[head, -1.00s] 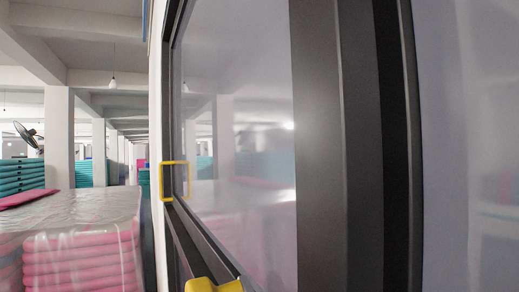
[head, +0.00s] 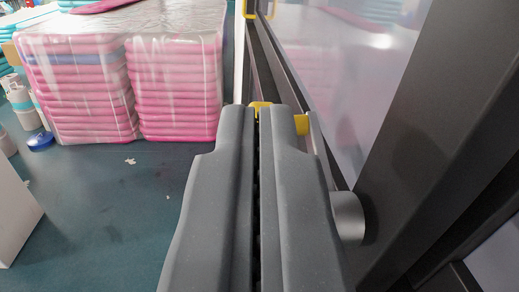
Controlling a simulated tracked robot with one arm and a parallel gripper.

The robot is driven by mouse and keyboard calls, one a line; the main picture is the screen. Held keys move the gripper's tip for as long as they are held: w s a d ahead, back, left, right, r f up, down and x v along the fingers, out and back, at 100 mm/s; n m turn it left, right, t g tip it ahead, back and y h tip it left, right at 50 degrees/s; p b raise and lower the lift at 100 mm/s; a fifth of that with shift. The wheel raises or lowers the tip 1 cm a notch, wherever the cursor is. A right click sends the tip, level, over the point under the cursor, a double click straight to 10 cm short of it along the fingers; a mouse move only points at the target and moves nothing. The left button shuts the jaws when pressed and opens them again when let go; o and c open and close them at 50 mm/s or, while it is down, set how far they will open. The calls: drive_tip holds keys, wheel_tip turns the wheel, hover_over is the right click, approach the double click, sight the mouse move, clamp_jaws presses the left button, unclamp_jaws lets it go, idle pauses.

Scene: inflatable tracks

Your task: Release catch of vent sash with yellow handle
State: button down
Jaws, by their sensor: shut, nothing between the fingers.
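The vent sash (head: 340,65) is a glass pane in a dark frame, running along the right of the head view. A yellow piece (head: 302,125) low on the sash frame shows beside and just beyond my fingertips; my fingers hide much of it. Another yellow handle (head: 250,8), loop-shaped, is farther along the frame and cut by the top edge. My gripper (head: 257,112) is shut and empty, its two grey fingers pressed together, pointing away along the sash. I cannot tell whether it touches the yellow piece.
A dark frame post (head: 440,120) and a grey round part (head: 347,217) stand close on the right. Wrapped pink stacks (head: 175,75) stand ahead left. A white box edge (head: 15,215) and a blue-white canister (head: 22,105) are at left.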

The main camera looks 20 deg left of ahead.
drive_tip(key=shift+w+a+f, duration=0.3)
drive_tip(key=shift+w+f, duration=0.15)
drive_tip(key=shift+w, duration=0.4)
drive_tip(key=shift+w+a+f, duration=0.35)
drive_tip(key=shift+w+f, duration=0.1)
drive_tip(key=shift+w, duration=0.35)
drive_tip(key=shift+w+a+f, duration=0.3)
drive_tip(key=shift+w+f, duration=0.15)
drive_tip(key=shift+w, duration=0.4)
drive_tip(key=shift+f, duration=0.15)
drive_tip(key=shift+w+a+f+b, duration=0.25)
drive_tip(key=shift+w+f+b, duration=0.2)
drive_tip(key=shift+b, duration=0.35)
